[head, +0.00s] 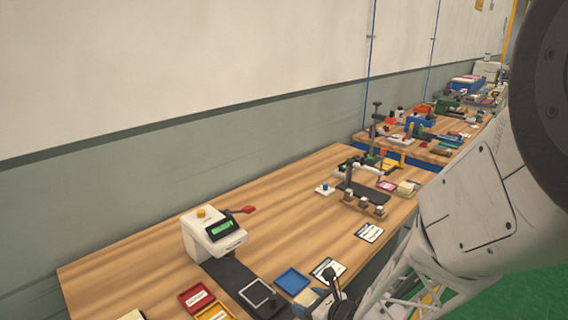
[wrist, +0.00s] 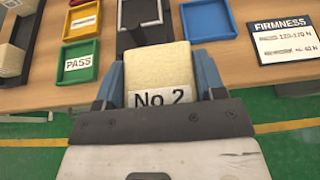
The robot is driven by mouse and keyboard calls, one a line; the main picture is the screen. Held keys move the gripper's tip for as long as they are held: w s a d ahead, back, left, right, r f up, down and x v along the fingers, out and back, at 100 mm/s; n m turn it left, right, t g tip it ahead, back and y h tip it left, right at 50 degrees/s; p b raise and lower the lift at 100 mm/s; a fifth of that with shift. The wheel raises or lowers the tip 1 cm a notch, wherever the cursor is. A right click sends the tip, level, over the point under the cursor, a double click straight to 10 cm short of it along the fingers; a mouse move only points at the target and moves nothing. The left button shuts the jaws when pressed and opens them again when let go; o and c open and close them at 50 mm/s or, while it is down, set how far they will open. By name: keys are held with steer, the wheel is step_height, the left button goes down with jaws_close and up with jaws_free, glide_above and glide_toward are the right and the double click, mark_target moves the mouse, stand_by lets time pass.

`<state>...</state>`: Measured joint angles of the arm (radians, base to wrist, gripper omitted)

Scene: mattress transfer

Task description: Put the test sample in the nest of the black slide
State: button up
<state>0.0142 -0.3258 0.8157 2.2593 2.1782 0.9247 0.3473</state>
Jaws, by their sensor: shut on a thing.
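The test sample is a cream foam block with a "No.2" label, seen in the wrist view (wrist: 158,62) and at the bottom of the head view (head: 305,298). My gripper (wrist: 157,80) is shut on it, with a blue finger on each side. The black slide (head: 232,273) runs out from the white tester (head: 213,234). Its nest, a square light-rimmed frame (head: 258,295), is empty in the head view. In the wrist view the nest (wrist: 141,12) lies beyond the sample, slightly left. The sample hides part of the slide's near end.
A blue tray (head: 292,281) is right of the nest; red (head: 196,300) and yellow (head: 215,312) trays are left. A green PASS tray (wrist: 80,60) is left of the sample. A firmness card (wrist: 285,38) lies right. A stand (head: 376,150) is farther along the table.

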steer(key=w+d+r+m+t+h, duration=0.1)
steer(key=w+d+r+m+h, duration=0.15)
steer(key=w, duration=0.85)
steer(key=w+d+r+m+t+h, duration=0.1)
steer(key=w+d+r+m+t, duration=0.2)
steer(key=w, duration=0.9)
steer(key=w+d+r+m+h, duration=0.1)
steer(key=w+d+r+h, duration=0.1)
steer(key=w+r, duration=0.4)
steer(key=w+d+r+m+h, duration=0.2)
steer(key=w+d+r+h, duration=0.1)
steer(key=w+r, duration=0.3)
steer(key=shift+w+d+r+h, duration=0.2)
steer(key=shift+w+r+h, duration=0.25)
steer(key=shift+r, duration=0.5)
stand_by(3.5)
